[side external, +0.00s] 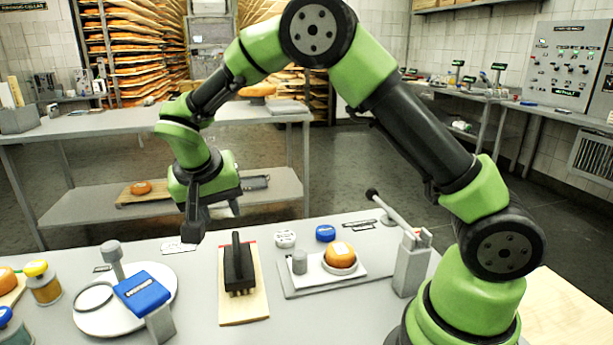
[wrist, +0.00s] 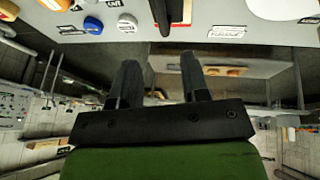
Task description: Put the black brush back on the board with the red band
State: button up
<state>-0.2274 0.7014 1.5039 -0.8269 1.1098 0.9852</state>
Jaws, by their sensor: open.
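The black brush (side external: 239,276) has a block-shaped body and an upright handle. In the side view it appears to rest bristles down on the pale wooden board (side external: 243,311), roughly along its middle. The board's red band (side external: 250,243) shows at the far end, behind the brush. My gripper (side external: 194,236) is up near the table's far edge, left of the brush and apart from it. In the wrist view my gripper (wrist: 158,62) has its two fingers spread with nothing between them. The brush (wrist: 168,12) is partly cut off at the top there.
Left of the board are a white round plate (side external: 93,318) and a blue-topped device (side external: 143,291). Right of it, a tray (side external: 299,291) holds an orange cheese (side external: 340,254) beside a lever press (side external: 411,262). A blue puck (side external: 325,233) lies behind the tray.

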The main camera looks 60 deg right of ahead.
jog(key=s+r+n+t+y, duration=0.1)
jog(key=s+r+y, duration=0.1)
jog(key=s+r, duration=0.2)
jog(key=s+r+n+t+y, duration=0.2)
jog(key=s+r, duration=0.2)
jog(key=s, duration=0.7)
jog(key=s+a+r+n+t+y, duration=0.1)
jog(key=s+r+t+y, duration=0.1)
jog(key=s+r, duration=0.3)
jog(key=s, duration=0.3)
jog(key=shift+s+n, duration=0.2)
jog(key=shift+n, duration=0.1)
